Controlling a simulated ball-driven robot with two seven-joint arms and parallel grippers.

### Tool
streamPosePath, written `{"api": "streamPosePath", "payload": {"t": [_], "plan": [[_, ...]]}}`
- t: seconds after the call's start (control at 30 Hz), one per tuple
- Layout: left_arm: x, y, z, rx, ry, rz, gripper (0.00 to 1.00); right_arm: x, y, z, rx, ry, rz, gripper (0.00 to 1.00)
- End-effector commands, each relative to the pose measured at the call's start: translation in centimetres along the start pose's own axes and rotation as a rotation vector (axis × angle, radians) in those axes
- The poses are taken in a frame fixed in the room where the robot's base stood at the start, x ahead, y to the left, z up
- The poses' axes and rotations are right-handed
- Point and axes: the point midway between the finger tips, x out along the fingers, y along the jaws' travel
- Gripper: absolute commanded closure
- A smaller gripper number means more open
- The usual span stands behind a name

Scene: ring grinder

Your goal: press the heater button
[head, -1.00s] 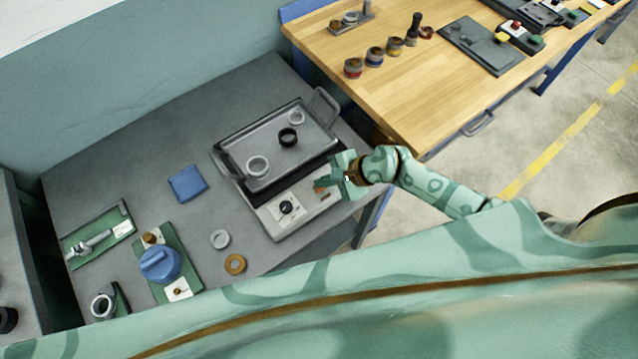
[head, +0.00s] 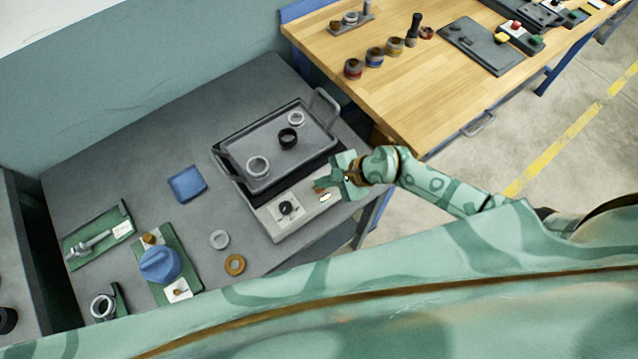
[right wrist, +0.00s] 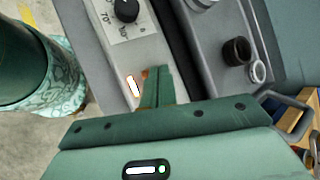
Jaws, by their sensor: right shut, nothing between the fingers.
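The heater (head: 265,220) is a grey box on the grey table with a black dial (head: 286,207) on its front panel. A small panel light (head: 325,197) glows white with an orange rim; it also shows in the right wrist view (right wrist: 133,86). The orange-brown heater button (right wrist: 145,73) is mostly hidden by my fingers. My right gripper (head: 321,184) is shut and empty, its tips over the button and seemingly touching it. Its green fingers (right wrist: 157,84) show in the right wrist view. My left gripper is not in view.
A grey tray (head: 238,148) with several rings sits on the heater. A blue pad (head: 187,183), loose rings and a blue-topped device (head: 160,265) lie to the left. A wooden bench (head: 420,75) stands at the upper right.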

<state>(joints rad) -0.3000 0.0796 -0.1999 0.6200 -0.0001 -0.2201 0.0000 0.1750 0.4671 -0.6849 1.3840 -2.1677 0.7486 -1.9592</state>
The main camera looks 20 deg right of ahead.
Motion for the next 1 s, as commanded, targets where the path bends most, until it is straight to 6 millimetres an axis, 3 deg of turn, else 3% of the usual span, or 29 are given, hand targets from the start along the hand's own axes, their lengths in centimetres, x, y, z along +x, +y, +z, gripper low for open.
{"api": "streamPosePath", "payload": {"t": [0.53, 1.0], "plan": [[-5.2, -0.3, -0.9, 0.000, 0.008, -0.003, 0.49, -4.2, -3.1, 3.0, -0.001, 0.000, -0.002, 1.00], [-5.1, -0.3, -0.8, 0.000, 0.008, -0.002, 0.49, -4.2, -3.1, 3.0, 0.000, -0.001, -0.001, 1.00]]}}
